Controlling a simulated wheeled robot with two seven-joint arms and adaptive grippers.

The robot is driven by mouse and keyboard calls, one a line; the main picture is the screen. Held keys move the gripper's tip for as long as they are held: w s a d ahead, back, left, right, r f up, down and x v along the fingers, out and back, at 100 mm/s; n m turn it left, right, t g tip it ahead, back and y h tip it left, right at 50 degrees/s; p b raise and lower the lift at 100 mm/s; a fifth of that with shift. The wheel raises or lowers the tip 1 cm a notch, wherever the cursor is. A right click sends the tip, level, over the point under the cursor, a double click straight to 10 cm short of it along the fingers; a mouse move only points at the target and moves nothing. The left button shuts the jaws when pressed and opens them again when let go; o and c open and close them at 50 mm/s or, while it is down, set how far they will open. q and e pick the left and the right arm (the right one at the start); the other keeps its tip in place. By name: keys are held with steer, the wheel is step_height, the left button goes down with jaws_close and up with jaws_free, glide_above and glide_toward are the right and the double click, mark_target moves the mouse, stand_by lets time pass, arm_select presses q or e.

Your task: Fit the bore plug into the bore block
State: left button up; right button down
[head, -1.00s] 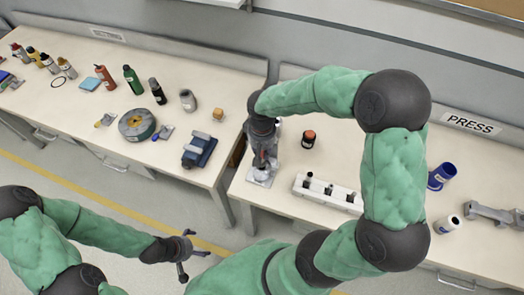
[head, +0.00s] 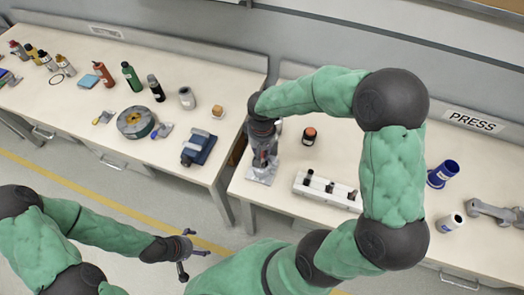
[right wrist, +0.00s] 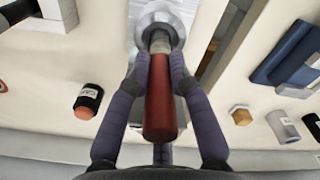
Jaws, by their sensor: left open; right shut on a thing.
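My right gripper (right wrist: 160,72) is shut on the red body of the bore plug (right wrist: 160,105), with a finger on each side. The plug's grey end points at the round metal collar of the bore block (right wrist: 145,14). The wrist view does not show clearly how deep the end sits. In the head view the bore block (head: 262,175) stands on the left part of the press table, with my right gripper (head: 263,160) directly over it, hiding most of the plug and collar. My left gripper (head: 187,254) is open and empty, away from the tables.
A white rail (head: 326,190) with dark pegs and a black, orange-topped jar (head: 309,136) stand right of the block. A blue cup (head: 442,173) is farther right. A gap separates the tables.

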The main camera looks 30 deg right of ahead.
steer(key=shift+f+b, duration=1.3)
steer(key=shift+f, duration=0.45)
steer(key=c, duration=1)
jaws_free()
steer(key=shift+c, duration=0.2)
step_height(320, 180, up, 12)
steer(key=shift+r, duration=0.1)
